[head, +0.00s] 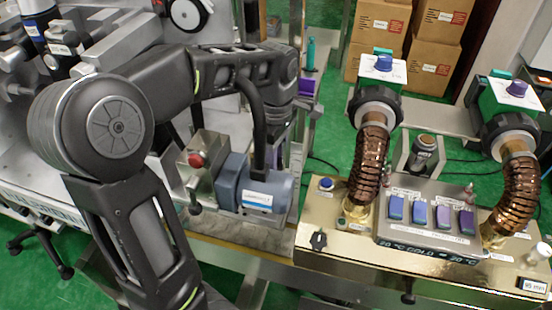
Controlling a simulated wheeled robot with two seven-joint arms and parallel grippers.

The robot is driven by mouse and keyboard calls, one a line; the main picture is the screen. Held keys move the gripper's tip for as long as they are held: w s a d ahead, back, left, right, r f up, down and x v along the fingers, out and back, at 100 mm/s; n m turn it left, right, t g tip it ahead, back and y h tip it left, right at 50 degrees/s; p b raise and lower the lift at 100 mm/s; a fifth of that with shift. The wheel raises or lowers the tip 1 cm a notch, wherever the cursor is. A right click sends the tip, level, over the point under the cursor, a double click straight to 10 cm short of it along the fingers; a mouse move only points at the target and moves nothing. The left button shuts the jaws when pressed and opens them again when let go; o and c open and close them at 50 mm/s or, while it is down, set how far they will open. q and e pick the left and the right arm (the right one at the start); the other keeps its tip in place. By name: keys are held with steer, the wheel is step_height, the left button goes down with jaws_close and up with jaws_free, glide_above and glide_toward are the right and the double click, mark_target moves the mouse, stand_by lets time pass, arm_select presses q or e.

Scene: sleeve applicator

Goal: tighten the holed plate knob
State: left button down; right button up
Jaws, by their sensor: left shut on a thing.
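My left arm comes in from the left and bends over the machine. Its gripper (294,132) points down behind the grey-blue motor housing, beside a narrow upright stand with purple parts (308,84). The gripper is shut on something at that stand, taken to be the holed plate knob. The fingertips and the knob are mostly hidden by my own wrist and the housing, so the exact contact cannot be made out. My right gripper is not in view.
The grey-blue motor (257,188) and a box with a red button (197,160) stand close below my forearm. A gold control box (345,262) with two copper hoses (369,165) is at right. Cardboard boxes (380,30) stand behind on green floor.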

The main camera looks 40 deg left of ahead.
arm_select(q)
steer(key=shift+m, duration=1.2)
steer(key=c, duration=1)
jaws_free()
